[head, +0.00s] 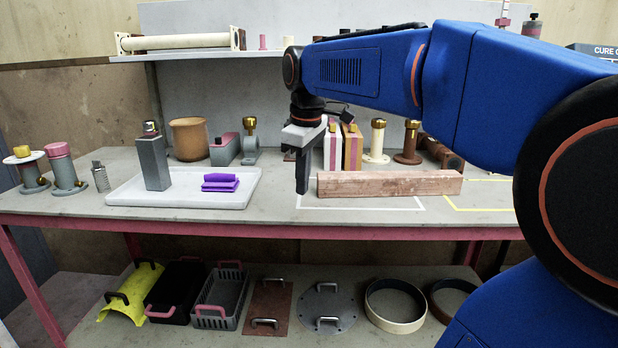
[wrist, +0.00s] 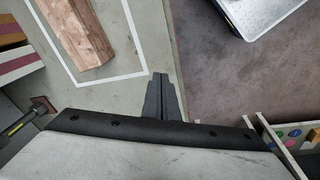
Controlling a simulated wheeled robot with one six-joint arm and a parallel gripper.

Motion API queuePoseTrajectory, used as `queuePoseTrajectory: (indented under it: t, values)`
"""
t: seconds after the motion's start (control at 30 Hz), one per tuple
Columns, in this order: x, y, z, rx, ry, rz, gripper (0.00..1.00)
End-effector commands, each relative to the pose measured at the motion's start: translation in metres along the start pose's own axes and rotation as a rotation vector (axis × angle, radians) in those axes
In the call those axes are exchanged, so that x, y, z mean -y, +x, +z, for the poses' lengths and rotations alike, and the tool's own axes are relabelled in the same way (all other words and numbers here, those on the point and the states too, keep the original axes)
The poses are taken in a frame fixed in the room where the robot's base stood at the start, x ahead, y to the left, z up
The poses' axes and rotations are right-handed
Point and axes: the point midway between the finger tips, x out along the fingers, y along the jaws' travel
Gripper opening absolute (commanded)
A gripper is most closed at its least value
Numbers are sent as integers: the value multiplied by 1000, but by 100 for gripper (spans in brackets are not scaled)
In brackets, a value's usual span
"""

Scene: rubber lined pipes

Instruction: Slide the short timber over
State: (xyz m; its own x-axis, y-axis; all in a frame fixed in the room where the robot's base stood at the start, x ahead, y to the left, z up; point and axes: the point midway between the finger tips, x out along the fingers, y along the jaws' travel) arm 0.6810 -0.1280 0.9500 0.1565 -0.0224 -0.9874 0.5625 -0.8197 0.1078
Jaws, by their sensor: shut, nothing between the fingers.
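The short timber (head: 390,184), a reddish-brown wooden block, lies lengthwise left to right on the bench. Its left part lies within a white outline (head: 360,208), and its right end reaches toward a yellow outline (head: 485,210). My gripper (head: 302,186) points down just left of the timber's left end, its fingers together and empty. In the head view I cannot tell if it touches the timber. In the wrist view, the timber (wrist: 76,34) shows at upper left inside the white line, and my gripper (wrist: 160,88) is apart from its near end.
A white tray (head: 125,197) with a grey block (head: 152,163) and a purple piece (head: 220,183) is to the left. Pink-and-white (head: 332,148) and tan (head: 351,148) blocks and flanged spools stand behind the timber. The bench's front edge (head: 250,224) is close in front.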

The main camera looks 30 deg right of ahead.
Motion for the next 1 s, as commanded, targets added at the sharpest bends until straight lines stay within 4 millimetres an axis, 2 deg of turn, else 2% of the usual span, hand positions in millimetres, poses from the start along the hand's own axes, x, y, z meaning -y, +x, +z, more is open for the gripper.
queuePoseTrajectory:
  t: [0.03, 0.3, 0.5, 0.77, 1.0]
  values:
    - [-15, -4, -10, 13, -32, -11, 0]
    - [-83, -26, -47, 69, -232, -76, 0]
    - [-117, -32, -63, 89, -336, -115, 0]
    - [-127, -29, -67, 95, -375, -130, 0]
    - [-122, 3, -62, 96, -374, -132, 0]
